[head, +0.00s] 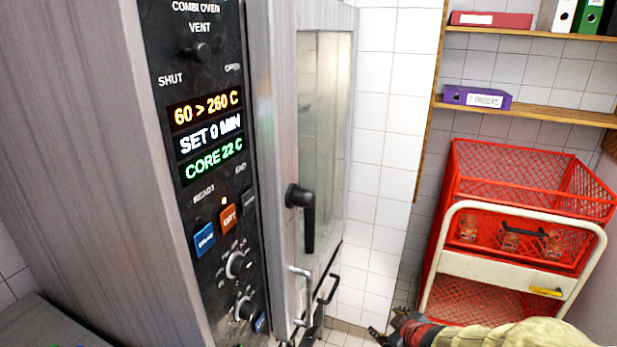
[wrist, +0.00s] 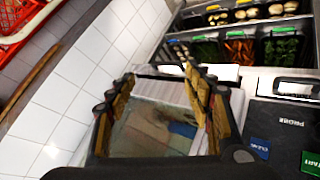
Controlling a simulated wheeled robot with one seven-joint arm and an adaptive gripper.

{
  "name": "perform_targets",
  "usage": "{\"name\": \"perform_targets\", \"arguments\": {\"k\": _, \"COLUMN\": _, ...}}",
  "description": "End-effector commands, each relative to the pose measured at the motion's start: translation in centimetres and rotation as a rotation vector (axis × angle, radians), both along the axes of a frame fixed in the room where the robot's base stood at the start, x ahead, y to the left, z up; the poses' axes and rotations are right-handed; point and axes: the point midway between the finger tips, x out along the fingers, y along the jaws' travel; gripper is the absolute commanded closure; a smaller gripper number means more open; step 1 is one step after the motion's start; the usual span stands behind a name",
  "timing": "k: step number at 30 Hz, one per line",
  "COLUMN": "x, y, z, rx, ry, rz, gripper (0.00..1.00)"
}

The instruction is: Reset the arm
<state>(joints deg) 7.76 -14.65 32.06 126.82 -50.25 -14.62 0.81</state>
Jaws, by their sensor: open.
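My gripper (head: 384,325) shows at the bottom of the head view, low in front of the white tiled wall and right of the combi oven (head: 105,150). My forearm in its khaki cover reaches in from the bottom right. In the wrist view the two fingers of my gripper (wrist: 160,80) stand apart with nothing held between them. A glass pane with blurred shapes shows behind the fingers there. The oven's glass door (head: 322,150) looks closed, and its black handle (head: 305,205) points down.
A red mesh trolley (head: 530,180) holding several jars stands at the right. Wooden shelves (head: 530,110) with binders hang above it. Containers of food (wrist: 240,45) show at the wrist view's upper right. Tiled wall lies between oven and trolley.

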Motion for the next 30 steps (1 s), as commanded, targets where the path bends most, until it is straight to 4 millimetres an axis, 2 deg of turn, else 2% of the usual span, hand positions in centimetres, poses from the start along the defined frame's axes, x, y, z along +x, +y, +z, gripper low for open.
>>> {"name": "perform_targets", "arguments": {"k": 1, "x": -1.0, "y": -1.8, "z": 0.8, "rx": -0.018, "ry": 0.032, "rz": -0.086, "gripper": 0.48}}
{"name": "perform_targets", "arguments": {"k": 3, "x": -3.1, "y": -4.1, "z": 1.4, "rx": -0.034, "ry": 0.094, "rz": -0.215, "gripper": 0.48}}
{"name": "perform_targets", "arguments": {"k": 6, "x": -6.9, "y": -6.2, "z": 2.7, "rx": -0.026, "ry": 0.189, "rz": -0.387, "gripper": 0.48}}
{"name": "perform_targets", "arguments": {"k": 8, "x": -9.6, "y": -6.7, "z": 3.6, "rx": -0.007, "ry": 0.248, "rz": -0.479, "gripper": 0.48}}
{"name": "perform_targets", "arguments": {"k": 11, "x": -14.1, "y": -6.4, "z": 5.1, "rx": 0.046, "ry": 0.339, "rz": -0.6, "gripper": 0.48}}
{"name": "perform_targets", "arguments": {"k": 13, "x": -17.0, "y": -5.5, "z": 6.1, "rx": 0.093, "ry": 0.397, "rz": -0.66, "gripper": 0.48}}
{"name": "perform_targets", "arguments": {"k": 18, "x": -23.0, "y": -1.7, "z": 9.4, "rx": 0.236, "ry": 0.491, "rz": -0.733, "gripper": 0.48}}
{"name": "perform_targets", "arguments": {"k": 21, "x": -24.5, "y": 0.2, "z": 11.6, "rx": 0.312, "ry": 0.477, "rz": -0.726, "gripper": 0.48}}
{"name": "perform_targets", "arguments": {"k": 23, "x": -24.6, "y": 0.9, "z": 13.0, "rx": 0.348, "ry": 0.44, "rz": -0.712, "gripper": 0.48}}
{"name": "perform_targets", "arguments": {"k": 27, "x": -24.8, "y": 1.5, "z": 15.7, "rx": 0.376, "ry": 0.36, "rz": -0.676, "gripper": 0.48}}
{"name": "perform_targets", "arguments": {"k": 30, "x": -24.9, "y": 1.7, "z": 16.5, "rx": 0.382, "ry": 0.335, "rz": -0.664, "gripper": 0.48}}
